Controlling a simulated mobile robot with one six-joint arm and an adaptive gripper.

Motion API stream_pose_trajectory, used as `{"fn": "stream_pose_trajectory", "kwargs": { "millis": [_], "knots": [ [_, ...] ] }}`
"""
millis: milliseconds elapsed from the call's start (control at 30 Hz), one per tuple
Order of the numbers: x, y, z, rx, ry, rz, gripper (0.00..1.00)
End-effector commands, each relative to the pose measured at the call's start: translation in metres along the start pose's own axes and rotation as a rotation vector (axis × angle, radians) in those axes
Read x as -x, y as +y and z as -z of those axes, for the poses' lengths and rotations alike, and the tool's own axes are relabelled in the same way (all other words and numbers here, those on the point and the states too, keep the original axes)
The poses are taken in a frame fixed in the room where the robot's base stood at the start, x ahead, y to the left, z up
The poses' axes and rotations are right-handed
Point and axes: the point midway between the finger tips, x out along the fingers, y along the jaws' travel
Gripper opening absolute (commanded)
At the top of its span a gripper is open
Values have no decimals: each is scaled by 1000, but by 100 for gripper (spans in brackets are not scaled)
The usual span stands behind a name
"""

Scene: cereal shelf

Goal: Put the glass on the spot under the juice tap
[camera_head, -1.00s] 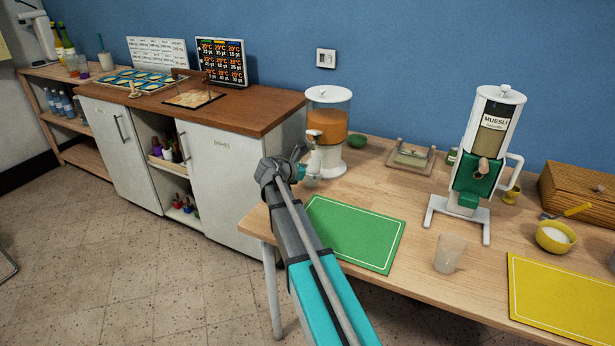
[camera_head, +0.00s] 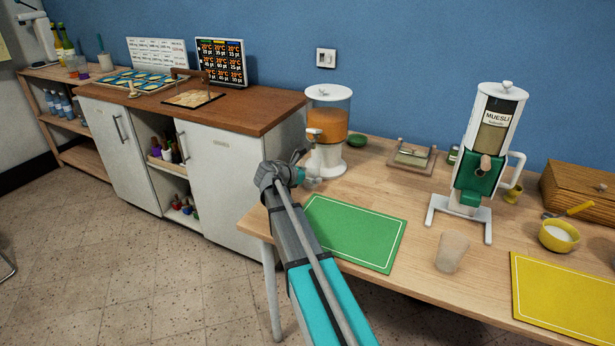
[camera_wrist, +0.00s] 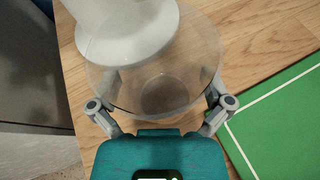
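The juice dispenser (camera_head: 327,130), a clear tank of orange juice on a white foot, stands at the table's left end with its tap (camera_head: 315,134) facing front. My gripper (camera_head: 309,180) is in front of its foot, below tap height. In the wrist view my gripper's fingers (camera_wrist: 163,100) sit on both sides of a clear glass (camera_wrist: 158,62), shut on it. The glass is upright, close beside the dispenser's white foot (camera_wrist: 125,35). The spot under the tap is hidden. I cannot tell whether the glass touches the table.
A green mat (camera_head: 355,233) lies right of my arm. Another glass (camera_head: 452,252) stands between it and a yellow mat (camera_head: 565,300). A muesli dispenser (camera_head: 485,160) stands behind. The table's left edge is close to my gripper.

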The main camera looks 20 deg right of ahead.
Motion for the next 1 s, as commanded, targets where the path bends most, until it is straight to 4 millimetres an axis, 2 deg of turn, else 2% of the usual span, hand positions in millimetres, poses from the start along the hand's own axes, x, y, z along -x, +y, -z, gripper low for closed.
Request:
{"fn": "stream_pose_trajectory", "kwargs": {
  "millis": [367,467,667,1000],
  "knots": [
    [2,0,-4,0,0,0,100],
    [11,0,-4,1,0,-1,100],
    [37,0,-5,2,0,-2,100],
    [93,0,-5,2,0,-2,100]
  ]
}}
